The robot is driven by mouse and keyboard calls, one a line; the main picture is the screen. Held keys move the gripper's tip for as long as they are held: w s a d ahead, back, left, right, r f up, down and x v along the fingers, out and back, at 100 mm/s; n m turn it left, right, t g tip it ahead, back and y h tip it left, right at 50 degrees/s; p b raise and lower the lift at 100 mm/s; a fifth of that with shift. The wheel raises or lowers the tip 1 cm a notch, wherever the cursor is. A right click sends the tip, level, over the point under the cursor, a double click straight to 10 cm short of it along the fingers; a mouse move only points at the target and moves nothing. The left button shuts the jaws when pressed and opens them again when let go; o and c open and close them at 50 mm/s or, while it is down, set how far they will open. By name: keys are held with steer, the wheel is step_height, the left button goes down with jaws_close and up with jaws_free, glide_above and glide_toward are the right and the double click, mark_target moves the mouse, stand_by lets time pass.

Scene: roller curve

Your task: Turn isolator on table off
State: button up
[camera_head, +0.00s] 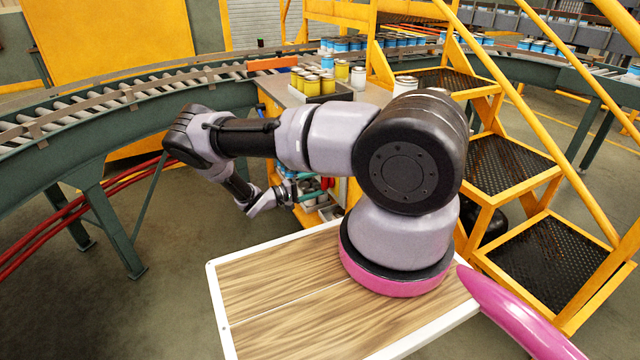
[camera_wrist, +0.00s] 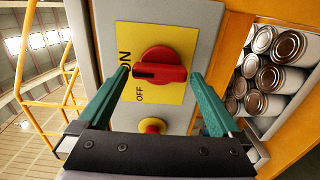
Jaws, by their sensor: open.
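The isolator is a red rotary knob (camera_wrist: 160,68) on a yellow plate (camera_wrist: 183,38), set on a grey panel (camera_wrist: 205,15), in the wrist view. The plate reads ON at the knob's left and OFF below it. The knob's raised bar lies across the picture, its left end toward ON. My gripper (camera_wrist: 160,76) is open, its teal fingers on either side of the knob; I cannot tell whether they touch it.
A second red knob on a yellow base (camera_wrist: 152,126) sits below, partly behind my gripper. Cans (camera_wrist: 275,65) fill a shelf at right. In the head view, yellow tins (camera_head: 312,84) stand on the cabinet top, yellow steps (camera_head: 510,165) at right, a roller conveyor (camera_head: 110,95) at left.

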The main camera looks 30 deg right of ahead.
steer(key=shift+d, duration=0.8)
steer(key=c, duration=1.1)
steer(key=shift+o, duration=0.2)
steer(key=shift+n, duration=8.9)
